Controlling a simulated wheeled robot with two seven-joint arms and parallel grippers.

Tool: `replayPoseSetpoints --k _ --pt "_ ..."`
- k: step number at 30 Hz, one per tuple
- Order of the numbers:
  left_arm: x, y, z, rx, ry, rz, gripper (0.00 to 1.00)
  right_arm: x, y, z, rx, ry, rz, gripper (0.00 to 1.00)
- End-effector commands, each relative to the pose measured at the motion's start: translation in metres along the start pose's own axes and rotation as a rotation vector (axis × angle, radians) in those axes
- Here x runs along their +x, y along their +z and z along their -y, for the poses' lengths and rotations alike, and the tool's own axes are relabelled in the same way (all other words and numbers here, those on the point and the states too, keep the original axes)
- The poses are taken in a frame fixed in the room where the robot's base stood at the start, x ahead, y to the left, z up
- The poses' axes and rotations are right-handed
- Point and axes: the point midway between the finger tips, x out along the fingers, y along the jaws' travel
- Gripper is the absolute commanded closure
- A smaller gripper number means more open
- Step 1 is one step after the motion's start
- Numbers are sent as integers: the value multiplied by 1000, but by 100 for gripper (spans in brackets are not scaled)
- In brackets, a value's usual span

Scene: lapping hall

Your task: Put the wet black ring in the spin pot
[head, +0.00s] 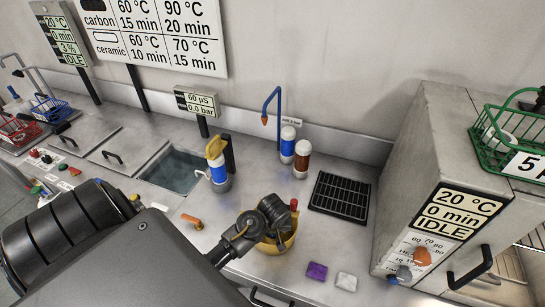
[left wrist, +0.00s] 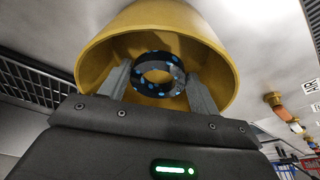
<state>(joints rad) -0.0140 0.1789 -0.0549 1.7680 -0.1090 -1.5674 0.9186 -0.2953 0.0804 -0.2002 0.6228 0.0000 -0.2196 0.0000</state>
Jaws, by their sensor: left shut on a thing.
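The spin pot is a yellow bowl (head: 272,247) on the steel counter, partly hidden by my left gripper (head: 270,224). In the left wrist view the wide mouth of the pot (left wrist: 105,55) faces the camera. My left gripper (left wrist: 158,84) is shut on the black ring (left wrist: 136,83), which has blue wet drops on it. The ring shows against the pot's inside, between the two fingers; whether it touches the pot I cannot tell. The ring is hidden in the head view. My right gripper is not in view.
A black grate (head: 340,196) lies right of the pot, with purple (head: 316,271) and white (head: 346,281) blocks in front. Behind stand blue-white (head: 287,145) and brown (head: 302,160) bottles. A grey cabinet (head: 425,150) rises at right; a water basin (head: 172,170) is at left.

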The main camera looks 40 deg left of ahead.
Motion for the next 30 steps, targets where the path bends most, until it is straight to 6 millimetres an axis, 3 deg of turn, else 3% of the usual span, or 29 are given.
replayPoseSetpoints --k 10,18,30 --pt "15 -7 -1 -1 0 1 71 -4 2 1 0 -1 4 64" --pt "44 0 0 -2 0 1 71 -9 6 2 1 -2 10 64" --pt "50 2 -1 -1 1 2 71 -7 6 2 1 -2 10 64"
